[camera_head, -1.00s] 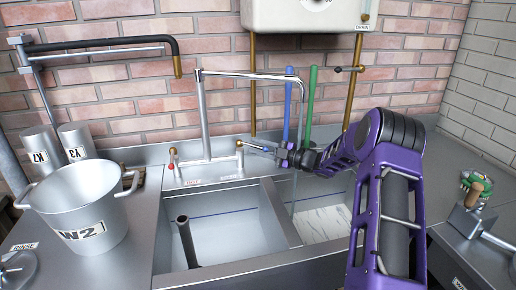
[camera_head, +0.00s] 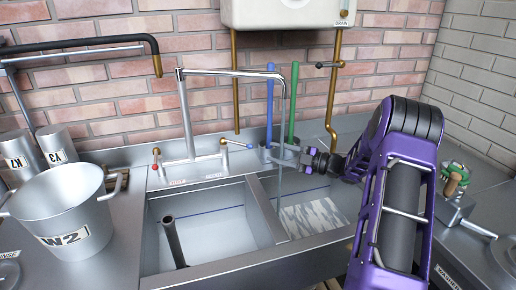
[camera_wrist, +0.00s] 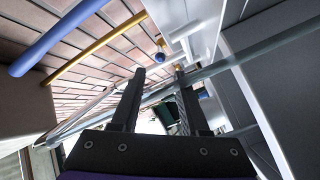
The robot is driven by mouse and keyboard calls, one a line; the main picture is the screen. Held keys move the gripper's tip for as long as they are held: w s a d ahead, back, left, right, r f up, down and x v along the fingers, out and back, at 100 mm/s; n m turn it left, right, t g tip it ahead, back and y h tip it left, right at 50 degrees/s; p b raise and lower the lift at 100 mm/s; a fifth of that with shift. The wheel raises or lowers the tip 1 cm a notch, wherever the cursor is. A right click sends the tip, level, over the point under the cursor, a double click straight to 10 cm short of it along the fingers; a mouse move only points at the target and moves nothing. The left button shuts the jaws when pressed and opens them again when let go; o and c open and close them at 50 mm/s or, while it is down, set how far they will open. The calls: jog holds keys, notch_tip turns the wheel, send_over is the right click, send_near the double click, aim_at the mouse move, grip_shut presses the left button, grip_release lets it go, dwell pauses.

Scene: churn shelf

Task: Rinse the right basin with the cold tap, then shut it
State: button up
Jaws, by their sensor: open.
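The cold tap (camera_head: 237,146), with a blue-tipped lever, stands on the sink's back ledge; its lever points right. The swung chrome spout (camera_head: 235,72) reaches over the right basin (camera_head: 300,193), and a thin stream of water (camera_head: 279,185) falls into it. White-grey patches (camera_head: 315,218) cover the basin floor. My gripper (camera_head: 274,153) is open and empty, just right of the lever and apart from it. In the wrist view, the blue lever tip (camera_wrist: 160,56) shows beyond the open fingers of my gripper (camera_wrist: 159,75).
A red-marked tap (camera_head: 156,157) is at left. The left basin (camera_head: 215,235) holds a dark upright pipe (camera_head: 174,242). A metal bucket (camera_head: 68,212) stands left. Blue (camera_head: 270,105) and green (camera_head: 293,105) handles rise behind my gripper.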

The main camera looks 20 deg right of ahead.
jog(key=v, duration=0.5)
dwell(0.8)
